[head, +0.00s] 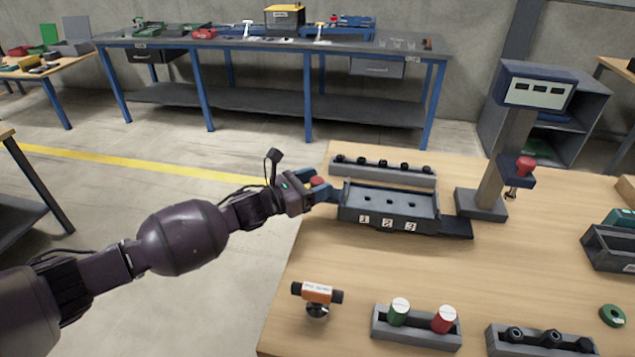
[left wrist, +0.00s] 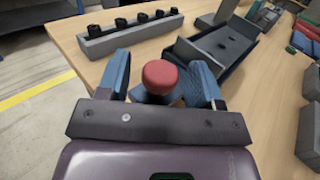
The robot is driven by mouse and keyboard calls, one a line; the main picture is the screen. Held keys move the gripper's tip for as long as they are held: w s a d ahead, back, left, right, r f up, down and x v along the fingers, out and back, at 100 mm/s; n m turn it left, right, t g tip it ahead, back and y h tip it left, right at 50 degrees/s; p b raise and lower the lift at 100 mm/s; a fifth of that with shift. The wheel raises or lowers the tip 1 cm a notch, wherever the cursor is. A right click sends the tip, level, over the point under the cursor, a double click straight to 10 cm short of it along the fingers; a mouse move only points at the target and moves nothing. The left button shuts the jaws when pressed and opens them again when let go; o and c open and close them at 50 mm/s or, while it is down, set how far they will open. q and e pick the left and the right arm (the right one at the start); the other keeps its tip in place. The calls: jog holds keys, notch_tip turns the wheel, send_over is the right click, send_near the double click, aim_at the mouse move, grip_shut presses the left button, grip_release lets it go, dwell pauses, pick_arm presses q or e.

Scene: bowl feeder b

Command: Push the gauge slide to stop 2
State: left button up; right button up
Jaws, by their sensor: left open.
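The gauge (head: 388,208) is a dark grey tray-like fixture on the wooden table, with labels 1, 2 and 3 along its front wall and several small dark slots in its bed. It also shows in the left wrist view (left wrist: 222,42). A red round knob (head: 317,181) is at the gauge's left end; its link to the slide is hidden. My left gripper (head: 323,190) is open, its blue fingers on either side of the red knob (left wrist: 160,76) in the left wrist view. Contact cannot be told. My right gripper is out of view.
A grey rack (head: 385,172) with several black knobs stands behind the gauge. A post-mounted press (head: 491,190) with a red knob stands to the right. An orange-labelled part (head: 318,293) and a holder (head: 416,331) with green and red cylinders are nearer. Bare tabletop lies between.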

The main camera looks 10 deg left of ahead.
aim_at(381, 200)
pick_arm(q)
jog(key=shift+w+d, duration=0.2)
jog(key=shift+c, duration=0.4)
jog(key=c, duration=0.5)
grip_shut()
jog(key=shift+d, duration=0.1)
jog(key=d, duration=1.3)
jog(key=shift+d+f+b, duration=0.1)
jog(key=shift+d+b, duration=0.15)
jog(key=shift+b, duration=0.15)
jog(key=shift+d, duration=0.45)
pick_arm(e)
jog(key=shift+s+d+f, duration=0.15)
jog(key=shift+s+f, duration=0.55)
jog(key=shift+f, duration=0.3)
